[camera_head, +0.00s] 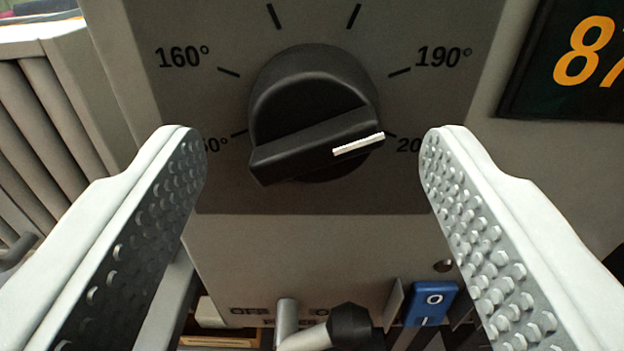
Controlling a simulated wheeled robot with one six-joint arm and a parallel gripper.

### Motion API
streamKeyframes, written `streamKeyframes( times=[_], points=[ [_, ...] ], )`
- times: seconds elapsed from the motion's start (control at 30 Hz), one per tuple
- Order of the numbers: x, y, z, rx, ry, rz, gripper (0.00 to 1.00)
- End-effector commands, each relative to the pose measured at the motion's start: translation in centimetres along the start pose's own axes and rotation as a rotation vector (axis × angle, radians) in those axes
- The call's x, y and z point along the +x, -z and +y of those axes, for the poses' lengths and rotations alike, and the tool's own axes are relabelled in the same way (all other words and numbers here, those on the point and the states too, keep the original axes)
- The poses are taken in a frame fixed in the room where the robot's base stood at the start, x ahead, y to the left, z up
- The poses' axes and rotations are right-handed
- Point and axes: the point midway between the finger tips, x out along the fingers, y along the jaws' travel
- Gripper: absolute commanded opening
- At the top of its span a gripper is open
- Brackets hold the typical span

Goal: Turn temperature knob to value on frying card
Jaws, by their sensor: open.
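The black temperature knob (312,105) sits on a grey dial panel (330,200) in the upper middle of the view. Its raised grip bar runs from lower left to right. The white pointer line on the bar's right end points toward the tick beside a label starting "20", which the right finger partly hides. The labels 160° and 190° read clearly, and a lower left label is partly hidden. My gripper (312,150) is open, one finger on each side of the knob, and both fingers appear apart from it. No frying card can be made out.
A dark display (575,60) with orange digits beginning with 8 is at the upper right. Below the knob are a lever with a black tip (350,326) and a blue rocker switch (431,303). Ribbed grey panelling (40,130) stands at the left.

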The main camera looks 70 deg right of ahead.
Motion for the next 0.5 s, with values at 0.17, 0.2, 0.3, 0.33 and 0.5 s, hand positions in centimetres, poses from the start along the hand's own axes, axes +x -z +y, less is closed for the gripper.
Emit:
streamKeyframes(
  times=[0.17,0.2,0.3,0.33,0.5],
  points=[
    [-3.3,0.0,-0.1,0.0,0.003,-0.001,0.62],
    [-4.0,0.0,-0.1,0.0,0.004,-0.001,0.62],
    [-5.8,0.0,-0.1,0.0,0.004,0.0,0.62],
    [-6.4,0.0,-0.1,0.0,0.004,0.0,0.62],
    [-9.3,0.0,-0.1,0.0,0.003,-0.001,0.62]
  ],
)
